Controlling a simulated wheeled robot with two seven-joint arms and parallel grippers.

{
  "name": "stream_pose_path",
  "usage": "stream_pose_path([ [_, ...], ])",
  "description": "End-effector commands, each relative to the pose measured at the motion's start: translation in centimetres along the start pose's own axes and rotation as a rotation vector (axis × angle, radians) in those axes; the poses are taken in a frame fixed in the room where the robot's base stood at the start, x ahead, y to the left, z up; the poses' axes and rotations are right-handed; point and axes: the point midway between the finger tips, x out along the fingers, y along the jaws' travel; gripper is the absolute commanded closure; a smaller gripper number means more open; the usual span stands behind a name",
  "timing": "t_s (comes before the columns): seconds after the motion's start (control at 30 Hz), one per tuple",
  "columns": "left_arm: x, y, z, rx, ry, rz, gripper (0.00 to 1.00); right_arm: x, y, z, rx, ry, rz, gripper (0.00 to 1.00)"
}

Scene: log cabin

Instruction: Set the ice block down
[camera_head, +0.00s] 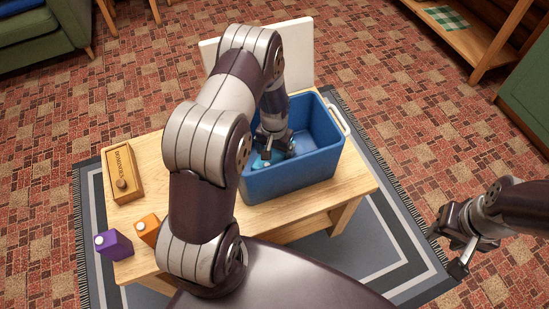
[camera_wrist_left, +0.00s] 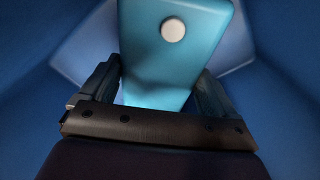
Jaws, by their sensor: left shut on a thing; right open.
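The ice block (camera_wrist_left: 165,70) is light blue with a round white cap, and shows large in the left wrist view. In the head view a small part of the ice block (camera_head: 262,163) shows low inside the blue cooler (camera_head: 290,180). My left gripper (camera_head: 272,146) reaches down into the cooler and is shut on the ice block; its fingers (camera_wrist_left: 160,90) stand on both sides of it. Whether the block touches the cooler floor I cannot tell. My right gripper (camera_head: 452,252) is open and empty, off the table at the right.
The cooler stands on a wooden table (camera_head: 350,187), its white lid (camera_head: 300,50) upright behind it. A domino box (camera_head: 123,174), a purple carton (camera_head: 113,245) and an orange carton (camera_head: 148,229) stand at the left. My left arm hides the table's middle.

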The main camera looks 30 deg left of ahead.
Motion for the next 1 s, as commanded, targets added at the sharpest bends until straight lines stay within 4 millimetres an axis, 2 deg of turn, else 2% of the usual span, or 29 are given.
stream_pose_path([
  [0.13,3.0,0.0,0.1,0.000,-0.003,0.000,0.85,0.9,0.0,0.1,0.000,0.000,0.000,0.57],
  [0.17,3.4,0.0,0.1,0.000,-0.002,0.000,0.93,1.0,0.0,0.1,0.000,0.000,0.000,0.57],
  [0.37,3.7,0.0,0.3,0.000,-0.008,0.001,0.93,0.8,0.0,0.1,0.000,0.000,0.000,0.57],
  [0.4,3.8,0.0,0.3,0.000,-0.009,0.002,0.00,0.9,0.0,0.1,0.000,0.000,0.000,0.57],
  [0.67,3.4,-0.1,0.1,-0.001,-0.005,0.002,0.00,0.7,0.0,0.1,0.000,0.000,0.000,0.57],
  [0.77,1.7,0.0,0.0,0.000,-0.001,0.000,0.00,0.2,0.0,0.0,0.000,0.000,0.000,0.57],
  [1.0,-4.8,0.0,0.0,0.000,0.001,0.000,0.00,-1.4,0.0,-0.2,0.000,0.000,0.000,0.57],
])
